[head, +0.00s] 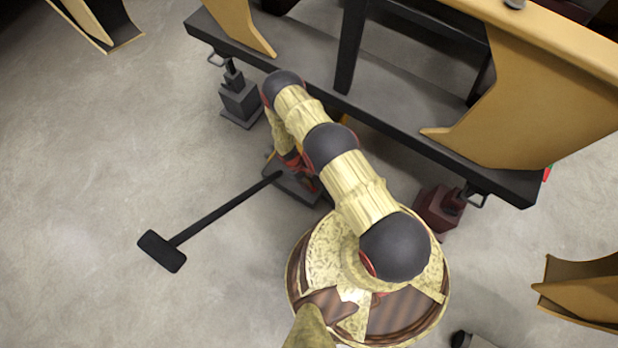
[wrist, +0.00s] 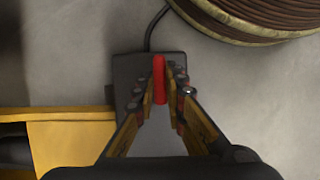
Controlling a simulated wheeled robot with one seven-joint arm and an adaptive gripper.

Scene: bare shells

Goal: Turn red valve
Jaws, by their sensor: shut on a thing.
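The red valve (wrist: 159,80) shows in the wrist view as a narrow red bar, upright in the picture, on a dark grey box (wrist: 128,68). My gripper (wrist: 162,84) has its two fingers on either side of the red bar, shut on it. In the head view my arm covers most of the gripper and the valve. Part of the dark box (head: 292,184) shows there on the floor below the arm.
A sledgehammer (head: 215,215) with a dark handle lies on the floor to the left. A dark frame with tan panels (head: 560,95) stands at the back. Bare concrete floor (head: 90,170) is clear at left. A dark cable (wrist: 153,28) runs from the box.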

